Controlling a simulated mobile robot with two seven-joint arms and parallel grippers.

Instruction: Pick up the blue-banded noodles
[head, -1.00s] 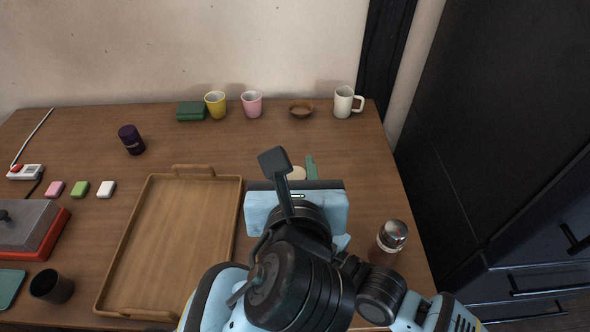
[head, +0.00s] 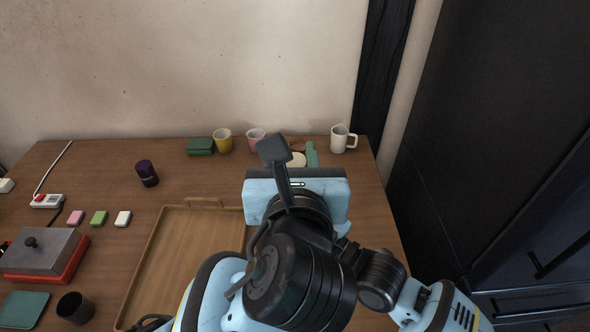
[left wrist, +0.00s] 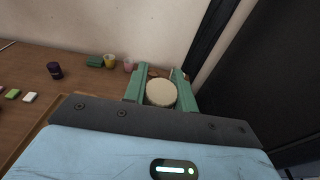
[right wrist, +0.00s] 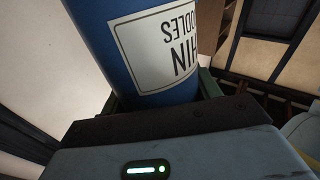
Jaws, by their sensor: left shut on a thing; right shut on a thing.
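The blue noodles canister (right wrist: 150,50) fills much of the right wrist view. Its white label reads upside down, with "HIN" and "ODLES" legible. My right gripper (right wrist: 165,100) is shut on it, with green fingers at its sides. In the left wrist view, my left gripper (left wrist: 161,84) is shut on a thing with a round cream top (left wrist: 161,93). Only that top shows, between the two green fingers. In the head view, my left gripper (head: 297,153) is over the table, and the cream top (head: 296,160) shows beside one finger. The right gripper is not clear there.
The wooden table (head: 100,165) carries a wooden tray (head: 190,240), a purple jar (head: 147,173), and a grey-and-red box (head: 45,253). Along the back stand a green box (head: 200,146), yellow cup (head: 223,141), pink cup (head: 256,138) and white mug (head: 341,139). A dark cabinet (head: 480,150) is at right.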

